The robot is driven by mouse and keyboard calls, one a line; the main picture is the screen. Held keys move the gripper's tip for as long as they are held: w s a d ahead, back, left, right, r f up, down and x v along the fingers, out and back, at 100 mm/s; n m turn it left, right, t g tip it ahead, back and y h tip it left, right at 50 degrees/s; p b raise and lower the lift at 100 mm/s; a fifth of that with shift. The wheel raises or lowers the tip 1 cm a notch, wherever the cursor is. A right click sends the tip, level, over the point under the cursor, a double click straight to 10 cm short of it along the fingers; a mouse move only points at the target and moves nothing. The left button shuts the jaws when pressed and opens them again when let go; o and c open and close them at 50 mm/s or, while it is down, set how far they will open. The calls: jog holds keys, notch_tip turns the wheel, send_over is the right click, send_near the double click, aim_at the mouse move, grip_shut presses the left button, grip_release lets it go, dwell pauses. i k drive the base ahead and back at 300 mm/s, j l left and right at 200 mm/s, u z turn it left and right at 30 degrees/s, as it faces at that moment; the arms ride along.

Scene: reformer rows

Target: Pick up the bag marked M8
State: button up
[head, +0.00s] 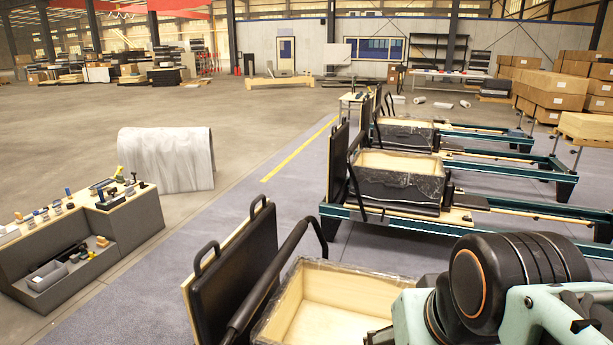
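I cannot make out a bag marked M8 in the head view. Small items lie on and in a grey tool bench (141,222) at the left, too small to read any marking. A wooden box wrapped in clear film (320,301) sits open at the bottom centre, and its visible inside is empty. My arm reaches in at the lower right, with rounded black and mint-green links covering part of this box. My gripper is not in view.
Several reformers with teal rails stand in a row to the right; two carry film-wrapped boxes (400,178). A black padded board (246,262) with handles stands upright near me. A draped grey sheet (166,160) stands beyond the bench. Open floor (240,125) lies behind.

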aim_at(45, 216)
jog(key=i+j+u, duration=0.15)
jog(key=j+u, duration=0.2)
jog(key=i+j+u, duration=0.5)
jog(key=j+u, duration=0.2)
jog(key=i+j+u, duration=0.25)
jog(key=u, duration=0.25)
jog(key=i+j+u, duration=0.25)
jog(key=u, duration=0.25)
jog(key=i+j+u, duration=0.25)
jog(key=i, duration=0.25)
jog(key=i+u, duration=0.25)
jog(key=i, duration=0.3)
jog(key=i+l+z, duration=0.1)
jog(key=i+z, duration=0.3)
jog(key=i+j+z, duration=0.1)
jog(key=i+z, duration=0.3)
jog(key=i+l+z, duration=0.2)
jog(key=i, duration=0.35)
jog(key=i+z, duration=0.2)
jog(key=i, duration=0.4)
jog(key=i+l, duration=0.35)
jog(key=i, duration=0.15)
jog(key=i+j+u, duration=0.05)
